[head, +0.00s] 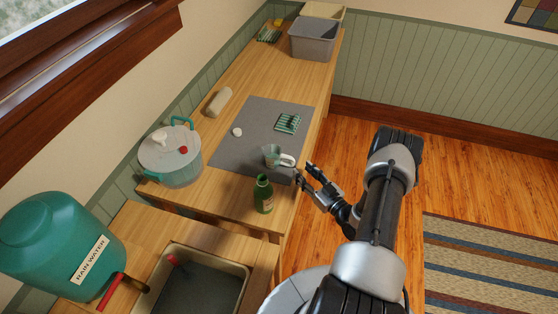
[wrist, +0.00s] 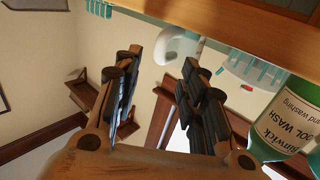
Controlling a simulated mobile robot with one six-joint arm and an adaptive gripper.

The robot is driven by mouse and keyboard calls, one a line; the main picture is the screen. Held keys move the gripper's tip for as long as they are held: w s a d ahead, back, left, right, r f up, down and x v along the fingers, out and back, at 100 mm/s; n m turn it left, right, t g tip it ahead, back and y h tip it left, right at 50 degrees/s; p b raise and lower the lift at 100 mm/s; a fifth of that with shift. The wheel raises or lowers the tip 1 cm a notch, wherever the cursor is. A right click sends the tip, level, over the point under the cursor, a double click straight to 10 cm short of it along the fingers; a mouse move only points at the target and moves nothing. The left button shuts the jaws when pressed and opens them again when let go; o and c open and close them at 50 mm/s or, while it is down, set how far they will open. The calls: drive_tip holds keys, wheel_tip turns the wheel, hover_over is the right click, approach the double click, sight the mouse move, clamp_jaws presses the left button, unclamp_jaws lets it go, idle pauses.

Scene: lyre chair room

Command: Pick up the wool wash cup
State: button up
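The wool wash cup is a small pale measuring cup (head: 271,155) on the near right part of the grey mat, its white handle toward my gripper. A green bottle (head: 263,196) stands on the table just nearer than the cup. In the wrist view the bottle (wrist: 284,125) has a "wool wash" label. My gripper (head: 306,174) is open and empty at the table's right edge, apart from the cup; its fingers (wrist: 163,60) are spread.
The grey mat (head: 235,155) also holds a white round piece (head: 237,132) and a green striped cloth (head: 288,123). A lidded pot (head: 170,160), a beige roll (head: 218,101) and a grey tub (head: 312,42) stand around it. A rain water tank (head: 60,245) and basin (head: 205,285) are nearer.

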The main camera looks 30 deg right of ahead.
sight(294, 162)
drive_tip(key=w, duration=0.2)
drive_tip(key=w+b, duration=0.1)
drive_tip(key=w, duration=0.2)
drive_tip(key=shift+a+f, duration=0.1)
drive_tip(key=shift+f, duration=0.1)
drive_tip(key=shift+c, duration=0.4)
clamp_jaws()
